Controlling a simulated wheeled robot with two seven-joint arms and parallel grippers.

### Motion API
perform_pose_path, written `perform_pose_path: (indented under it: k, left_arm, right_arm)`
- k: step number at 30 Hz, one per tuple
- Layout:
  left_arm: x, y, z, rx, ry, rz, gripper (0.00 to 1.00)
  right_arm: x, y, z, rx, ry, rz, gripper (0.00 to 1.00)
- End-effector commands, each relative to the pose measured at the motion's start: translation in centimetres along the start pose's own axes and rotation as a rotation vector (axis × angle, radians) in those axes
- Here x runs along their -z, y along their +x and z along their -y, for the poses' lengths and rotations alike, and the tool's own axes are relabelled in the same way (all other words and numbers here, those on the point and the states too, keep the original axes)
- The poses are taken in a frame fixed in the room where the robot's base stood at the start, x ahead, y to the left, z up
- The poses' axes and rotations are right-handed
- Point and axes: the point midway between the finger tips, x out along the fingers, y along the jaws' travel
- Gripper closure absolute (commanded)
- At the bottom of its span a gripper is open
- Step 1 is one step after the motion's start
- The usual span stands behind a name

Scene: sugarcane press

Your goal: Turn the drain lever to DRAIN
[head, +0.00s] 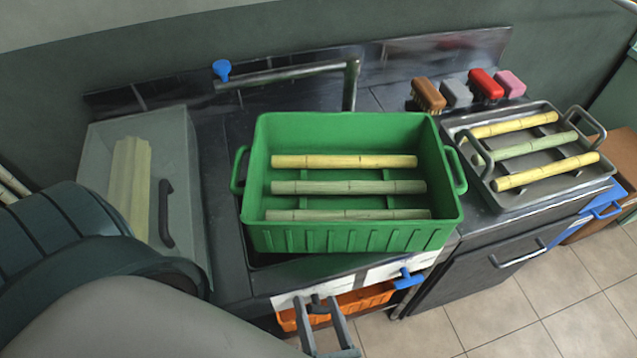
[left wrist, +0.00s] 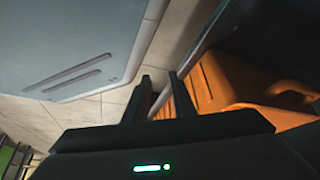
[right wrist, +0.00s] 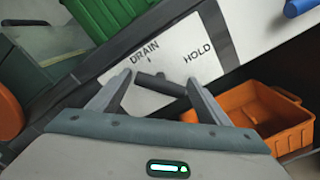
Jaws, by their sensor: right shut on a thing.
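The drain lever (right wrist: 160,84) is a dark bar on a white panel (right wrist: 180,35) with DRAIN printed at left and HOLD at right. In the right wrist view its left end lies just below the tick under DRAIN. My right gripper (right wrist: 157,90) is shut on the lever, with a finger on either side of it. In the head view my right gripper (head: 328,312) is at the panel's left part, below the green crate; the lever (head: 318,304) is partly hidden there. My left gripper (left wrist: 160,78) is open and empty, in the left wrist view.
The green crate (head: 350,238) holds several cane pieces on the counter. An orange bin (head: 365,298) sits below the panel; it also shows in the right wrist view (right wrist: 265,110). A blue handle (head: 408,278) sticks out at the panel's right. A grey tray (head: 515,195) stands right.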

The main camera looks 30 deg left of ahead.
Motion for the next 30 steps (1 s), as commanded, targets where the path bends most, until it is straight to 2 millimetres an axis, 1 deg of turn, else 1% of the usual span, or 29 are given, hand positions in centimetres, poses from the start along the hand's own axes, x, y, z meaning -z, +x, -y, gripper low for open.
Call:
perform_pose_path:
  k: [9, 18, 24, 30]
  left_arm:
    - [-2.4, -0.6, 0.6, 0.006, 0.002, 0.058, 0.77]
    - [-4.5, -1.2, 1.0, 0.01, 0.003, 0.109, 0.77]
    - [-5.2, -1.4, 1.1, 0.012, 0.003, 0.128, 0.77]
    - [-5.6, -1.4, 1.2, 0.013, 0.003, 0.138, 0.77]
  right_arm:
    - [0.0, 0.0, -0.1, 0.0, 0.302, -0.001, 0.51]
    - [-0.1, 0.0, -0.1, 0.0, 0.54, -0.001, 0.51]
    - [-0.1, 0.0, -0.1, -0.001, 0.636, -0.001, 0.51]
    - [-0.1, 0.0, -0.1, -0.001, 0.674, 0.0, 0.51]
